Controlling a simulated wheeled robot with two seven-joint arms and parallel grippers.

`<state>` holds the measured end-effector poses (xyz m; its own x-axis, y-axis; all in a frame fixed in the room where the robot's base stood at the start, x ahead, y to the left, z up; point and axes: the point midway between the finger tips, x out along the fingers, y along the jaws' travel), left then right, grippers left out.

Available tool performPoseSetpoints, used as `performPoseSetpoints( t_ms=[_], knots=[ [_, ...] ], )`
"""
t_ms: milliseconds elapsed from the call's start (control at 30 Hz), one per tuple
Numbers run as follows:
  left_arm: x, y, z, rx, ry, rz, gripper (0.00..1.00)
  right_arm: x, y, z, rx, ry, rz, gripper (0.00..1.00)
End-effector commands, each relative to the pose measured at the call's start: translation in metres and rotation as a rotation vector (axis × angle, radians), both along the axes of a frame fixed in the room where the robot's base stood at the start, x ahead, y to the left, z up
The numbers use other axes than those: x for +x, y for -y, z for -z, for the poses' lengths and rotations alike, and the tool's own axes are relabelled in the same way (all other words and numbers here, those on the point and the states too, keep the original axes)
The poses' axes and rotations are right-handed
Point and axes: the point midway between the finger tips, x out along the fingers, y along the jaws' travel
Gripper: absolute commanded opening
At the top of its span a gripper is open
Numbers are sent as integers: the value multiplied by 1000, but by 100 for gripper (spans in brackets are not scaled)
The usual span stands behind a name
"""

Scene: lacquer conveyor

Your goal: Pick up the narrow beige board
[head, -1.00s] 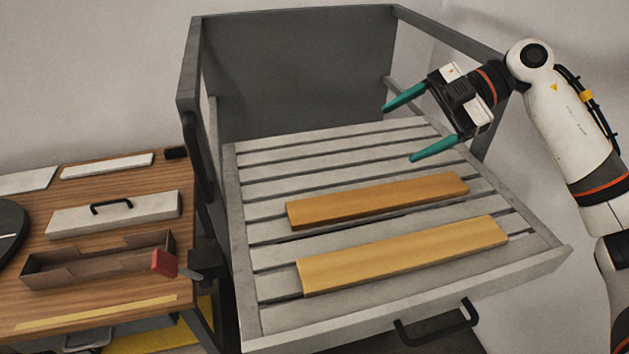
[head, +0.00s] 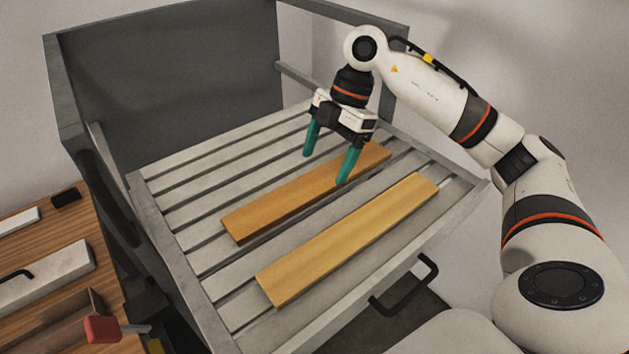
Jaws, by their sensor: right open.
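Two long narrow boards lie flat side by side on the slatted grey rack. The nearer one is a lighter, yellow-beige board (head: 348,240). The farther one is a darker, orange-brown board (head: 290,198). My right gripper (head: 326,169) is open and empty, pointing down over the right part of the darker board. One green finger shows on the far side of that board and the other on its near side. I cannot tell how high the fingertips are above the slats. The lighter board lies nearer the front, apart from the gripper. My left gripper is out of view.
The rack (head: 189,272) has a tall grey back panel (head: 170,80), side rails and a black front handle (head: 405,288). A wooden table (head: 80,228) at left holds a grey lidded piece (head: 45,277) and a brown tray. A red-ended lever (head: 103,329) sticks out between them.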

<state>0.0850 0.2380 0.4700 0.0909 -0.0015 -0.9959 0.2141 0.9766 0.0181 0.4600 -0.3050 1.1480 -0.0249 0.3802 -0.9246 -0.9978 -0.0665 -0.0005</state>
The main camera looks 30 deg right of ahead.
Motion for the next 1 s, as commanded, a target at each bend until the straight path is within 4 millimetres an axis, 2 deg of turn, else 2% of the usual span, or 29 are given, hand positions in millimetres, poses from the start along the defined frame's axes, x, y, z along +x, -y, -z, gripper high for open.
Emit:
performPoseSetpoints(
  t_ms=[100,233,533,867,1000],
  knots=[
    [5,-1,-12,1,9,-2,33,1,-9,15,1,-7,-3,80],
    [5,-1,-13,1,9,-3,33,1,-14,30,1,-3,-2,80],
    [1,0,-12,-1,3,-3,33,1,-16,35,1,-1,-1,78],
    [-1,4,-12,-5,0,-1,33,1,-15,34,1,-1,0,24],
    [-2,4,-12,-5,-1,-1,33,2,-15,34,2,0,0,24]
  ],
)
